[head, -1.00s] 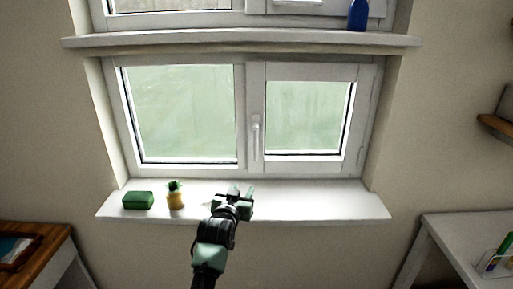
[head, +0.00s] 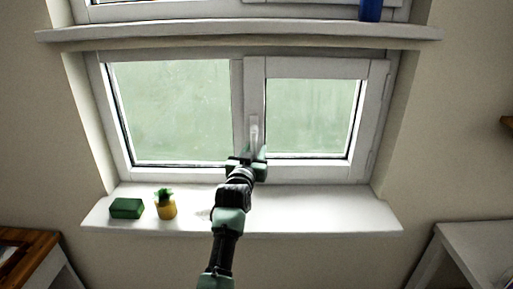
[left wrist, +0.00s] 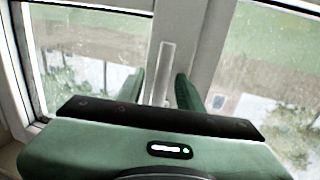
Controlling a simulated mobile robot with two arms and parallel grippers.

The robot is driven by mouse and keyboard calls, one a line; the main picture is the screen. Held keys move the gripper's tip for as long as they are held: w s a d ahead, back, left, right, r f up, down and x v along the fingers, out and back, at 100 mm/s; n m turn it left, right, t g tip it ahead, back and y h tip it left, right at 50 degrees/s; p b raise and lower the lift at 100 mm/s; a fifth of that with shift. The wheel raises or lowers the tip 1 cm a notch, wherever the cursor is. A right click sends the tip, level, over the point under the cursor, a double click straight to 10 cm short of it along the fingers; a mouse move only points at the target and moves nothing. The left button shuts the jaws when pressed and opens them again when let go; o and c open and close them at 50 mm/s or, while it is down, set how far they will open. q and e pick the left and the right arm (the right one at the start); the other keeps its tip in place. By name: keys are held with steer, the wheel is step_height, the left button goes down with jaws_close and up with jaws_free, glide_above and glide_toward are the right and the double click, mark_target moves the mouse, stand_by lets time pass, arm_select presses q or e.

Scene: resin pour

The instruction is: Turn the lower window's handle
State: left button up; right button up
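The lower window (head: 180,110) has two panes, and its white handle (head: 254,132) hangs straight down on the middle frame. My left gripper (head: 253,152) is in front of the lower end of the handle. In the left wrist view the two green fingers (left wrist: 160,92) stand apart, and the handle (left wrist: 166,65) shows upright between them. I see a gap between each finger and the handle. The handle's lowest part is hidden behind the gripper body. My right gripper is not in view.
A green block (head: 126,208) and a small yellow pot with a plant (head: 166,209) stand on the left of the white sill (head: 310,215). The sill's right half is clear. A shelf (head: 240,35) runs above with a blue object (head: 370,10).

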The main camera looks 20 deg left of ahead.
arm_select(q)
steer(key=shift+r, duration=0.15)
steer(key=shift+s+r, duration=0.1)
steer(key=shift+s, duration=0.1)
steer(key=shift+s+r, duration=0.1)
steer(key=shift+s, duration=0.1)
jaws_close()
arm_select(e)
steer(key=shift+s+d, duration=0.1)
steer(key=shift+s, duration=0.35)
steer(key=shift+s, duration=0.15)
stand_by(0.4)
